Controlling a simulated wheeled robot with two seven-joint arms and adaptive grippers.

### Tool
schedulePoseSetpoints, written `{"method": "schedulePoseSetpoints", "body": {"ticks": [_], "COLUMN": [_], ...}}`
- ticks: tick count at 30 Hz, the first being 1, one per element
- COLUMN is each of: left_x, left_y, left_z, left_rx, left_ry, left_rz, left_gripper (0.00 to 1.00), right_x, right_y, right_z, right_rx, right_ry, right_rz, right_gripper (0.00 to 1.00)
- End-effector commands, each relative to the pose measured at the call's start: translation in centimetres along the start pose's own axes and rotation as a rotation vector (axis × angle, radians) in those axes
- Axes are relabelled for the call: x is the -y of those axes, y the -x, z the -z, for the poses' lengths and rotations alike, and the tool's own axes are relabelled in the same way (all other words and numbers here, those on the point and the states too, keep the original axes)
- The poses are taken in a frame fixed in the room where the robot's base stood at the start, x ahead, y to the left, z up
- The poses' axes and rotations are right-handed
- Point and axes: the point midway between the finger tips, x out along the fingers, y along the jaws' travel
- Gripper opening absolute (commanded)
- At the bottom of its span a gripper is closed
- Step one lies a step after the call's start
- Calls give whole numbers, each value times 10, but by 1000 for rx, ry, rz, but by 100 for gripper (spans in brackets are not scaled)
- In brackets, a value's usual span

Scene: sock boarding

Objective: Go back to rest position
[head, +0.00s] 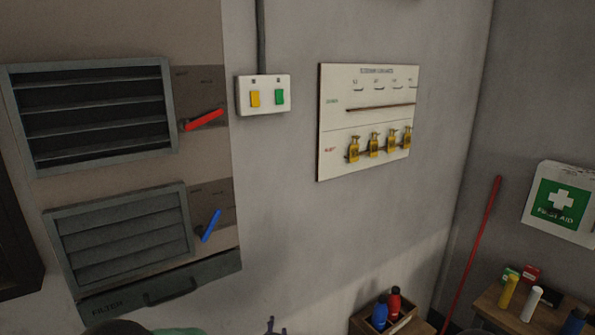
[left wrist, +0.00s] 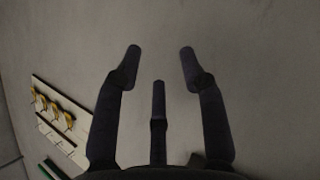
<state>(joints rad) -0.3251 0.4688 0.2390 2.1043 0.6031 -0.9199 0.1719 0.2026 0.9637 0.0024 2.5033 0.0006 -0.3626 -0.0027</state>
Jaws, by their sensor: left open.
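My left gripper (left wrist: 160,62) shows in the left wrist view with its three dark fingers spread apart. It is open and empty, with only bare grey wall beyond the fingertips. In that view the white board with yellow tags (left wrist: 62,118) lies to the left of the fingers, seen tilted. Small dark tips poke up at the bottom edge of the head view; I cannot tell which part they belong to. My right gripper is not identifiable in either view.
Two louvred vents (head: 92,108) with a red lever (head: 204,120) and a blue lever (head: 211,225) are on the left. A switch box (head: 264,95) and tag board (head: 368,118) hang on the wall. A bottle crate (head: 405,325) and wooden table (head: 490,310) stand lower right.

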Motion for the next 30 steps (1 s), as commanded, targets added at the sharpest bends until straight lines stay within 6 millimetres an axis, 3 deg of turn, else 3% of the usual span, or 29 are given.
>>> {"method": "schedulePoseSetpoints", "body": {"ticks": [1, 8, 14, 18, 24, 30], "left_x": [32, 147, 244, 307, 367, 387], "left_y": [-10, -18, 3, 35, 87, 116], "left_z": [-25, -122, -208, -265, -327, -350], "left_rx": [53, 322, 585, 785, 1032, 1144], "left_ry": [-32, -167, -249, -285, -306, -309], "left_rz": [30, 124, 192, 223, 235, 229], "left_gripper": [41, 41, 41, 41, 41, 41], "right_x": [-5, -16, -25, -32, -40, -43], "right_y": [-13, -44, -71, -91, -113, -120], "right_z": [0, 2, 3, 3, 4, 4], "right_rx": [0, 0, 0, 0, 0, 0], "right_ry": [0, 0, 0, 0, 0, 0], "right_rz": [0, 0, 0, 0, 0, 0], "right_gripper": [40, 40, 40, 40, 40, 40]}}
